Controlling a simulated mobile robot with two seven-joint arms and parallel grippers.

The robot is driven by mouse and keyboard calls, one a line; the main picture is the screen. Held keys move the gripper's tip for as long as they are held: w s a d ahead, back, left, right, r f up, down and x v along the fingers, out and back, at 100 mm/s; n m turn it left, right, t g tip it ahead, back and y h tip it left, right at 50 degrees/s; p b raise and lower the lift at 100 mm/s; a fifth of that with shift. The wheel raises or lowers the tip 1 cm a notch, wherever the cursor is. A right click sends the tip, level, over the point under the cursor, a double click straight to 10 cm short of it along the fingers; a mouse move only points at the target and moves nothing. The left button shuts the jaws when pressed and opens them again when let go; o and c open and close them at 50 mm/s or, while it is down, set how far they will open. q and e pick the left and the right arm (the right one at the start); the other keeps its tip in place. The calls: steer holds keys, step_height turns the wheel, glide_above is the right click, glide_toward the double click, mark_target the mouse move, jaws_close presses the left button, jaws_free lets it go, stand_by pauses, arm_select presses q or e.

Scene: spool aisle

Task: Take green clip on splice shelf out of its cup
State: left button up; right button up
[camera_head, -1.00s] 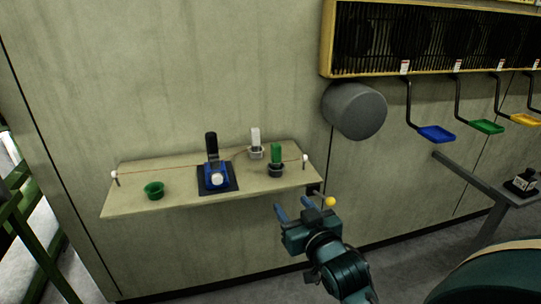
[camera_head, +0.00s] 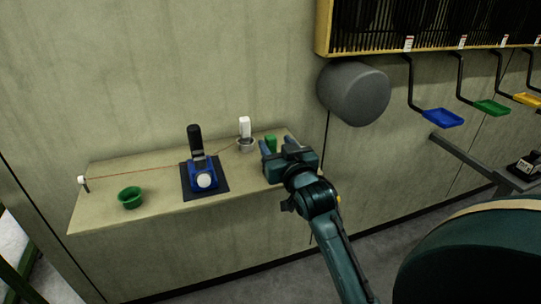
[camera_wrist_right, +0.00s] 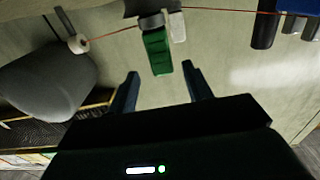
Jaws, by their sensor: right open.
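The green clip (camera_head: 270,142) stands upright at the right end of the splice shelf (camera_head: 150,213). Its dark cup is hidden behind my right gripper (camera_head: 278,146) in the head view. In the right wrist view, the green clip (camera_wrist_right: 157,52) shows with its holder at the top edge. There my right gripper (camera_wrist_right: 162,84) is open and empty, its two fingers spread on either side of the clip's line. The clip's free end points toward the gap, apparently just short of it. My left gripper is not in view.
A white clip in a grey cup (camera_head: 246,145) stands just left of the green one. A thin red line crosses above the shelf. A grey cylinder (camera_head: 353,94) juts from the wall.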

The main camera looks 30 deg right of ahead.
mark_target(268, 137)
steer(key=shift+a+f+x, duration=0.1)
steer(key=shift+a+x, duration=0.05)
steer(key=shift+x, duration=1.2)
steer(key=shift+a+f+x, duration=0.1)
steer(key=shift+f+x, duration=0.05)
steer(key=shift+x, duration=1.2)
steer(key=shift+c, duration=0.4)
jaws_close()
step_height(268, 137, up, 10)
steer(key=p, duration=0.1)
